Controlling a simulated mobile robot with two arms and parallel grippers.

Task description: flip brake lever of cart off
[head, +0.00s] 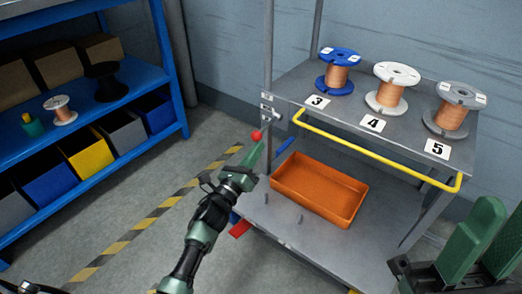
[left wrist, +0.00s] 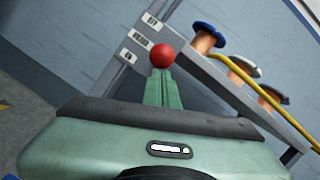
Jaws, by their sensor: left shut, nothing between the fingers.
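The brake lever's round red knob (head: 257,136) shows by the cart's front left post, just below small white labels (head: 267,104). My left gripper (head: 254,151) is shut and empty, its fingertips just below the knob in the picture. In the left wrist view the red knob (left wrist: 162,56) appears right above the shut fingertips (left wrist: 162,74); I cannot tell whether they touch. The labels (left wrist: 140,38) are beside it, up and left, too small to read surely. My right gripper (head: 488,235) is at the lower right, open, away from the lever.
The cart's top shelf (head: 298,84) carries blue, white and grey spools behind a yellow rail (head: 370,152). An orange bin (head: 318,190) sits on the lower shelf. A blue rack (head: 165,80) with bins stands at left. Striped floor (head: 150,220) between is clear.

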